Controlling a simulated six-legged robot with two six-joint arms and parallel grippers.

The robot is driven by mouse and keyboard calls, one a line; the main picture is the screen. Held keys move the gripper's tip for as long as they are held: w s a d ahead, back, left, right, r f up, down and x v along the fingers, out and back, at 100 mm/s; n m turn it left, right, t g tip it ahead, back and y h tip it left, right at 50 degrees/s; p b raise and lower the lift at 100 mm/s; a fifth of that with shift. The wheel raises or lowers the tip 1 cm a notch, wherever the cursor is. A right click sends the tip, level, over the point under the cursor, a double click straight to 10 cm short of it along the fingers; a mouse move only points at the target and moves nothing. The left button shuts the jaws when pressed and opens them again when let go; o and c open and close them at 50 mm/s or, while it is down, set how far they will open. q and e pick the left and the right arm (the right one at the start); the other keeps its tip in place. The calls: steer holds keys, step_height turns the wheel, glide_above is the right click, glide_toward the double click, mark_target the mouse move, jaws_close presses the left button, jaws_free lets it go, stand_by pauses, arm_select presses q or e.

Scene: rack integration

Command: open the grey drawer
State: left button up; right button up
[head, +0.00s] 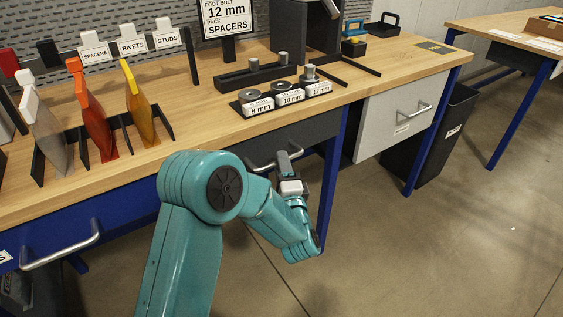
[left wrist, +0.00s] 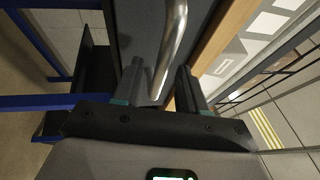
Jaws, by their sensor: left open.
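The grey drawer (head: 312,132) sits under the wooden worktop, with a dark front that looks closed. Its metal bar handle (head: 261,166) is partly covered by my left gripper (head: 291,158). In the left wrist view, the dark drawer front (left wrist: 138,28) fills the upper middle, and the handle (left wrist: 172,45) runs down between the two fingertips of my left gripper (left wrist: 160,84). The fingers are open, one on each side of the bar. I cannot tell whether either finger touches it. My right gripper is not in view.
A blue drawer (head: 110,217) with its own handle is at the left, and a light grey cabinet (head: 385,128) is to the right. The worktop (head: 205,128) holds sorting racks and labelled parts. A dark bin (head: 440,140) stands beneath its right end. The floor in front is clear.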

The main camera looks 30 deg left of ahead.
arm_select(q)
steer(key=shift+x, duration=1)
jaws_close()
steer(key=shift+d, duration=0.1)
steer(key=shift+s+d, duration=0.1)
